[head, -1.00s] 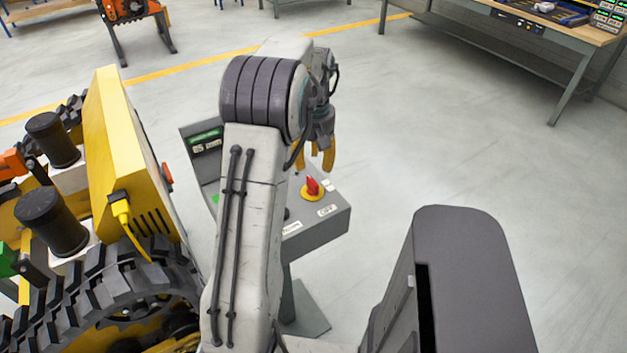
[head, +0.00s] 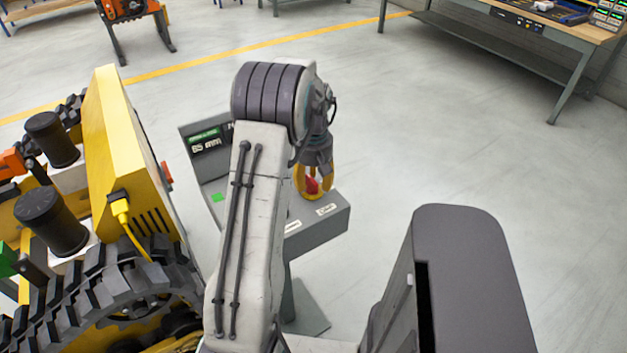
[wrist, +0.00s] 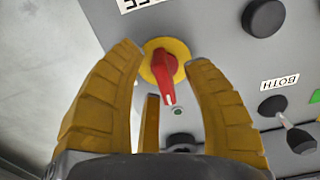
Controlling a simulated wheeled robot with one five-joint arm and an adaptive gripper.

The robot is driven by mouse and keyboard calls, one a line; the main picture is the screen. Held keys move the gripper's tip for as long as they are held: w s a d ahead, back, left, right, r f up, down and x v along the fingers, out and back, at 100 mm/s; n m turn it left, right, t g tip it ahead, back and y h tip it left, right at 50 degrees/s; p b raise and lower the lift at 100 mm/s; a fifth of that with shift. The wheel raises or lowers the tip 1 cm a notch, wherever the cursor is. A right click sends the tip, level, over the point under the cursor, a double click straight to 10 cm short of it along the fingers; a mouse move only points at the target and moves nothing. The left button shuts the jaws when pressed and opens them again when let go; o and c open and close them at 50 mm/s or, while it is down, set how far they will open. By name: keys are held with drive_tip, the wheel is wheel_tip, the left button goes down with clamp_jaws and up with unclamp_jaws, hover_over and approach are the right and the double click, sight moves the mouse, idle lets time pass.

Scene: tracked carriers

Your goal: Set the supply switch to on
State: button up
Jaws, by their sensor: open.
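A red rotary switch knob (head: 312,186) on a yellow round plate sits on the right side of the grey control console (head: 335,218). In the wrist view the knob (wrist: 165,75) has its narrow end pointing down the picture, towards a small green dot. My gripper (head: 314,194) is open, over the knob, with its yellow fingers around it. In the wrist view the gripper's fingers (wrist: 163,60) stand left and right of the knob, with gaps, and a third finger shows below. I cannot tell how deep the fingertips reach.
A black lever (wrist: 297,138) beside a BOTH label and a black round knob (wrist: 264,17) are on the panel, right of my gripper. A yellow tracked carrier (head: 120,150) stands close to the left of the console.

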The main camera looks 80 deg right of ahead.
drive_tip(key=shift+c, duration=0.2)
clamp_jaws()
idle(0.4)
